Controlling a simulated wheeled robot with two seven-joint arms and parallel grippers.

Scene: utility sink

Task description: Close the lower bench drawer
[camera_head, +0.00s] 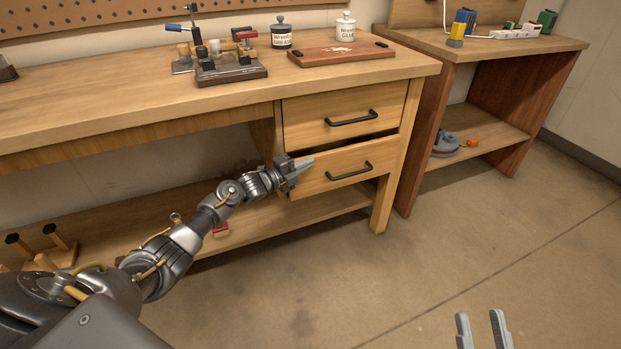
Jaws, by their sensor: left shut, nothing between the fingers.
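The lower bench drawer (338,183) is the lower of two wooden drawers at the right end of the workbench. It stands a little out, with a dark gap above its front. The upper drawer (340,112) looks flush with the bench. My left gripper (306,163) is shut and empty at the left part of the lower drawer's front, left of the handle. I cannot tell whether it touches the wood. My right gripper (484,326) is open and empty over the floor at the bottom right.
The workbench top (130,95) carries a vise-like tool, two jars and a reddish board (341,54). A low shelf (300,216) runs under the drawers. A second bench (490,45) stands to the right, with a sander on its lower shelf. The floor in front is clear.

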